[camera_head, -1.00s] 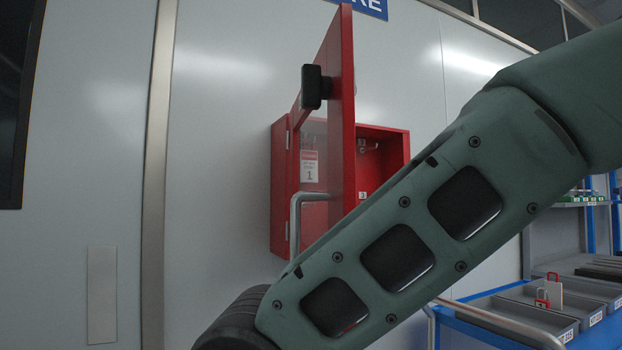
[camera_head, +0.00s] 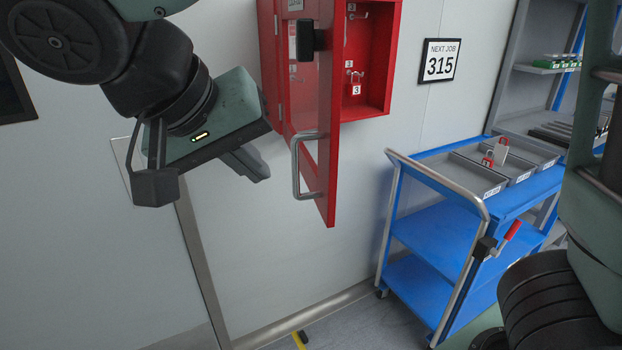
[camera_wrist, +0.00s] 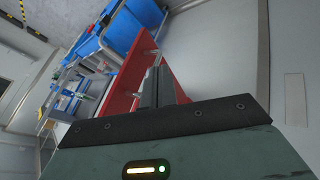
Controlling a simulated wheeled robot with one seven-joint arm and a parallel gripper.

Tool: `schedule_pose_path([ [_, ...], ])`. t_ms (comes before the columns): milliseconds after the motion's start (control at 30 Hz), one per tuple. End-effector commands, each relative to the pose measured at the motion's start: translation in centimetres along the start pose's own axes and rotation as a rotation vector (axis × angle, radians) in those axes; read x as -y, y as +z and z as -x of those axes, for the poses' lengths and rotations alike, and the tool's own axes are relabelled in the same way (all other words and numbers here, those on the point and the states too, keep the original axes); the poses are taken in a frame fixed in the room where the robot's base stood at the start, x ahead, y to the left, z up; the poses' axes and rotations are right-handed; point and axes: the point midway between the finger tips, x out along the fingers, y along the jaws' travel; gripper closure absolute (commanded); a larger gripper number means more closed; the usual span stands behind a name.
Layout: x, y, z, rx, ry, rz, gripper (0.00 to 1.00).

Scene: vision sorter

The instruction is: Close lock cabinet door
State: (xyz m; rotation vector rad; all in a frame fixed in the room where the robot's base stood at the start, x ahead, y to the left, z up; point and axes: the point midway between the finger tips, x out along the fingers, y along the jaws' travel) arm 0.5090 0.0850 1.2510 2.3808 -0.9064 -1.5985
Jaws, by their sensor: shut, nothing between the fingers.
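The red lock cabinet (camera_head: 382,85) is mounted on the white wall, and its inside shows hooks and a padlock. Its red door (camera_head: 327,150) stands open, swung out from the wall, with a metal bar handle (camera_head: 296,170) and a black latch block (camera_head: 305,40). My gripper (camera_head: 262,172) is shut and empty, left of the door and close to the handle in the picture. I cannot tell whether it touches the door. In the wrist view, the shut fingers (camera_wrist: 162,82) overlap the red door (camera_wrist: 148,48), which shows behind them.
A blue trolley (camera_head: 440,225) with grey bins and padlocks on top stands right of the cabinet. A grey shelf rack (camera_head: 508,80) is behind it. A sign (camera_head: 439,60) reading "315" hangs on the wall.

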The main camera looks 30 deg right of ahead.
Motion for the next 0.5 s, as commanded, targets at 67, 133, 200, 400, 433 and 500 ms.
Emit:
schedule_pose_path([
  [67,-0.1,0.0,-1.3,0.003,0.004,0.001,1.00],
  [133,-0.1,0.0,-2.6,0.002,0.005,0.002,1.00],
  [200,-0.2,0.0,-4.1,0.003,0.005,0.002,1.00],
  [400,-0.2,0.0,-8.2,0.004,0.005,0.003,1.00],
  [433,-0.2,0.0,-8.8,0.004,0.004,0.003,1.00],
  [500,-1.2,-0.1,-9.2,0.003,0.001,0.002,1.00],
])
